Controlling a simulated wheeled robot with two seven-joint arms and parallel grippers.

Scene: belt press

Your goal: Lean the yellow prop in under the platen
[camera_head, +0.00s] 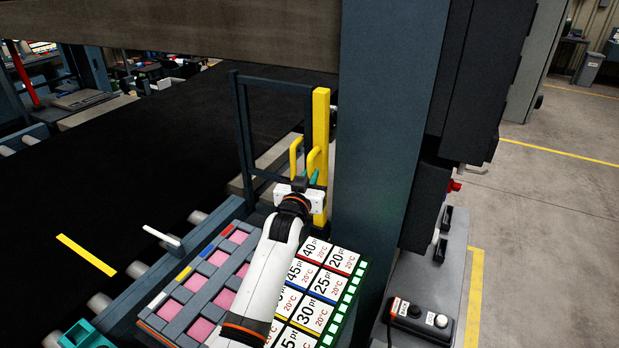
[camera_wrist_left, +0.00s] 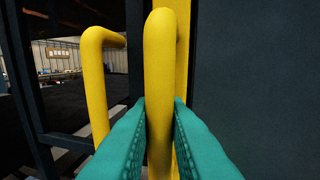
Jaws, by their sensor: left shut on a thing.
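The yellow prop (camera_head: 320,140) stands upright beside the dark press column, with two yellow loop handles (camera_head: 296,155) on its near side. My left gripper (camera_head: 312,179) is at the handles. In the left wrist view its teal fingers (camera_wrist_left: 158,140) are shut on the nearer handle (camera_wrist_left: 160,60), one on each side. The other handle (camera_wrist_left: 98,75) is free to the left. The platen (camera_head: 190,25) is the thick grey-brown slab across the top. The prop's upper end shows below the platen's level; its foot is partly hidden by my gripper. My right gripper is not in view.
The dark press column (camera_head: 385,120) stands right of the prop. A dark frame (camera_head: 240,130) stands to its left, beside the black belt (camera_head: 130,150). A rack of pink pads (camera_head: 200,300) and labelled cards (camera_head: 325,285) lies below my arm. A control box (camera_head: 420,320) is at lower right.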

